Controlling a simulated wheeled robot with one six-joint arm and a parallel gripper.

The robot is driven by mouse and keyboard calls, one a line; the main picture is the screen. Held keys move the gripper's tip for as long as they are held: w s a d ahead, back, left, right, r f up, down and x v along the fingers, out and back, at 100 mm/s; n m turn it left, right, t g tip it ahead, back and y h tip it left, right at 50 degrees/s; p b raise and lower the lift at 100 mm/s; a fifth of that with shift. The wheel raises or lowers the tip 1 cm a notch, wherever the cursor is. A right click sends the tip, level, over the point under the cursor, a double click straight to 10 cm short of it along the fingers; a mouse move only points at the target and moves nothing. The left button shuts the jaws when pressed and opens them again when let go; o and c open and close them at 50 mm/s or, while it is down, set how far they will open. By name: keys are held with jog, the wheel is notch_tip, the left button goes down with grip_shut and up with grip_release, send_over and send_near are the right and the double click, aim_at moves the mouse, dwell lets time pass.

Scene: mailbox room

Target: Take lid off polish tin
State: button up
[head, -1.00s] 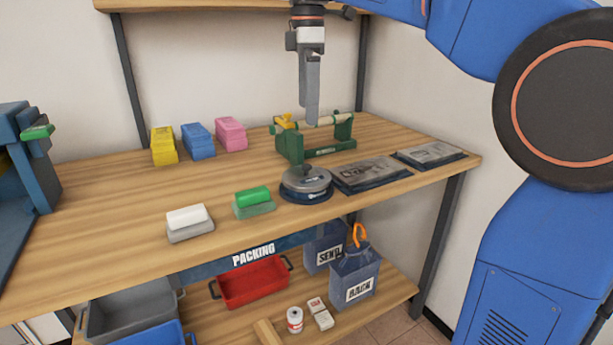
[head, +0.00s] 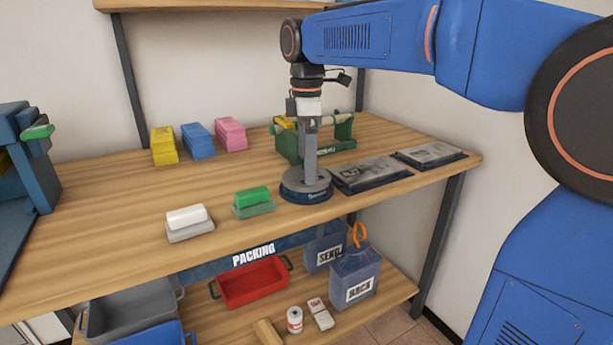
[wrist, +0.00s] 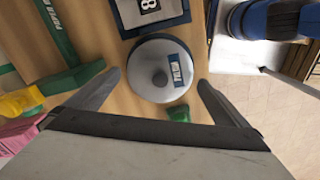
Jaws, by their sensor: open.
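The polish tin (head: 306,196) is a round, low tin with a dark blue base, near the front edge of the bench. My gripper (head: 310,182) points straight down at the tin in the head view and hides the knob there. In the wrist view my gripper (wrist: 157,84) is open, with one finger on each side of the lid and nothing held. I cannot tell the exact height of the fingertips.
A green stand (head: 288,146) is close behind the tin. Dark framed plates (head: 370,174) lie just right of it. A green block on a tray (head: 253,202) and a white one (head: 188,222) lie left. The bench's middle left is clear.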

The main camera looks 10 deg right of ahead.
jog(key=shift+f, duration=1.2)
jog(key=c, duration=0.7)
jog(key=shift+r, duration=0.1)
